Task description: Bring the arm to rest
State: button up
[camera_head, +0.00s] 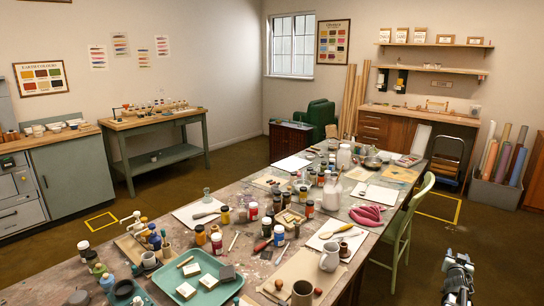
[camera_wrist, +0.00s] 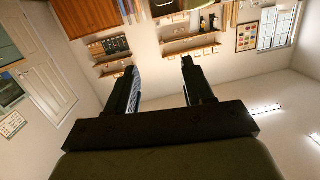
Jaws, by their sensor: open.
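My gripper (camera_wrist: 160,80) shows in the wrist view with its two dark fingers spread wide apart. Nothing is between the fingers; past them I see the far wall with its shelves, upside down. In the head view, part of my arm (camera_head: 457,280) shows at the lower right, beside the right edge of the long table and over the floor. It is apart from the table and touches nothing that I can see. The fingertips cannot be made out in the head view.
The floor at the right, with a yellow marked square (camera_head: 437,207), is mostly clear.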

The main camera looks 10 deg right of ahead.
jog(key=s+a+f+n+g+y, duration=0.1)
jog(key=s+a+f+g+y, duration=0.45)
jog(key=a+f, duration=1.1)
jog(key=s+a+f+n+g+y, duration=0.1)
jog(key=s+a+f+g, duration=0.2)
jog(key=s+a+f, duration=0.95)
jog(key=s+a+f+n+g+y, duration=0.1)
jog(key=s+a+f+g, duration=0.1)
jog(key=s+a+f, duration=0.5)
jog(key=s+a+f+n+g+y, duration=0.15)
jog(key=a+f, duration=0.25)
jog(key=a, duration=0.7)
jog(key=s+a+n+g, duration=0.2)
jog(key=s+a, duration=0.4)
jog(key=s, duration=0.4)
jog(key=s+a+n+g+y, duration=0.1)
jog(key=s+a+g, duration=0.4)
jog(key=s, duration=0.5)
jog(key=shift+a+f+n+y, duration=0.35)
jog(key=shift+a+n, duration=0.2)
jog(key=shift+a, duration=0.45)
jog(key=shift+w, duration=0.1)
